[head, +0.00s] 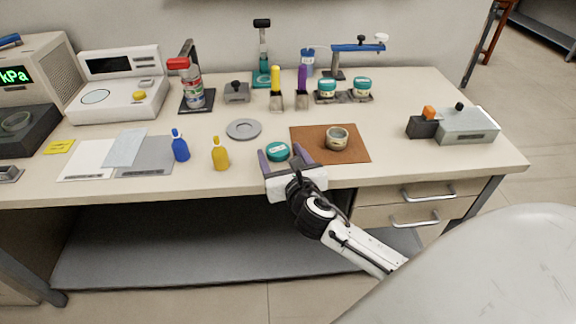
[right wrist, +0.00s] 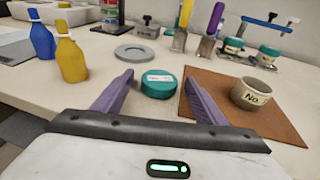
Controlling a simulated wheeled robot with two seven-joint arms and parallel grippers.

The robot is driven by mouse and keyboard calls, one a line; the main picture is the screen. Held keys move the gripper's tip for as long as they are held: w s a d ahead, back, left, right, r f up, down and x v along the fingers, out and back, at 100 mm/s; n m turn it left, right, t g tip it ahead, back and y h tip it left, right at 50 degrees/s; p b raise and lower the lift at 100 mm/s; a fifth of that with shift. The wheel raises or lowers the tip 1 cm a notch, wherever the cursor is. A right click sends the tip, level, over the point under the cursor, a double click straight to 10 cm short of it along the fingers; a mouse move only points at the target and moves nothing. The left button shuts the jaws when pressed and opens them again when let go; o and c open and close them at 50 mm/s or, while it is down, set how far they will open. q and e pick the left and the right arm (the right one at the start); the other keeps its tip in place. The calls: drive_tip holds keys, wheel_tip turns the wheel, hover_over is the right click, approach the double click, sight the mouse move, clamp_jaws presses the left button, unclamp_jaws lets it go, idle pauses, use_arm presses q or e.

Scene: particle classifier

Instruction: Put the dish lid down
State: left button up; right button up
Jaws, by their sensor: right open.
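The teal dish lid (head: 277,151) lies on the bench top, just left of the brown mat. It also shows in the right wrist view (right wrist: 158,84), with a white label on its side. My right gripper (head: 284,157) is open, with one purple finger on each side of the lid. In the right wrist view its fingers (right wrist: 158,92) stand apart from the lid, with gaps on both sides. The open dish (head: 337,138), a small beige pot with a label, sits on the brown mat (head: 308,152). My left gripper is not in view.
A grey ring (head: 243,129) lies behind and left of the lid. A yellow bottle (head: 220,154) and a blue bottle (head: 180,146) stand to the left. Lidded teal jars (head: 326,88) sit in a holder at the back. A grey box (head: 468,126) stands at the right.

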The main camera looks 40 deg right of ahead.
drive_tip(key=v, duration=1)
drive_tip(key=s+a+f+m+g+y, duration=0.3)
drive_tip(key=s+a+f+m, duration=0.4)
drive_tip(key=f+m, duration=0.4)
drive_tip(key=s+a+f+m+g+y, duration=0.3)
drive_tip(key=s+a+f+m, duration=0.5)
drive_tip(key=m, duration=1.1)
wheel_tip(320, 180, down, 4)
drive_tip(key=shift+s+r+y, duration=0.1)
drive_tip(key=shift+s+y, duration=0.8)
drive_tip(key=shift+s, duration=0.3)
